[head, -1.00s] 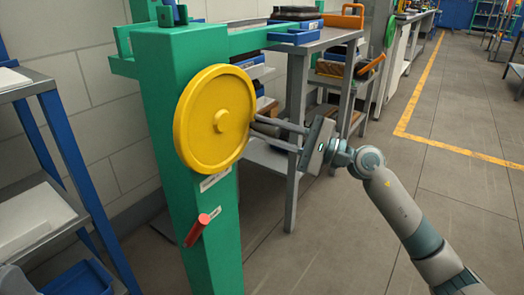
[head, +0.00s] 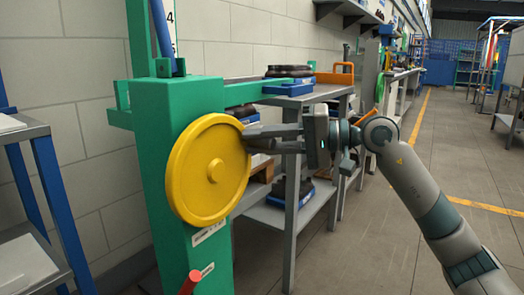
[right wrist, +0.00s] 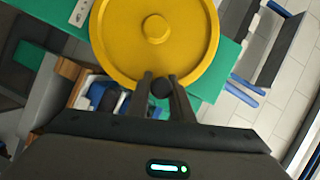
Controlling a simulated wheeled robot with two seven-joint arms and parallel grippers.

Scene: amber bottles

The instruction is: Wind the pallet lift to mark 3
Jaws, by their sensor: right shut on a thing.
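The yellow handwheel (head: 208,175) sits on the front of the green lift column (head: 175,110). It also shows in the right wrist view (right wrist: 125,50). My right gripper (head: 248,137) is at the wheel's upper right rim. In the right wrist view its fingers (right wrist: 161,88) are closed around a dark knob (right wrist: 161,87) at the wheel's edge. A blue upright (head: 161,28) rises from the column top. Beside it a white scale strip (head: 171,30) shows a 4; the other marks and the pallet platform cannot be made out. My left gripper is out of view.
A red lever (head: 190,283) sticks out low on the column. A grey workbench (head: 325,93) with blue trays (head: 290,87) stands right behind the wheel. Grey-blue shelving (head: 30,130) stands at the left. The floor at the right is open.

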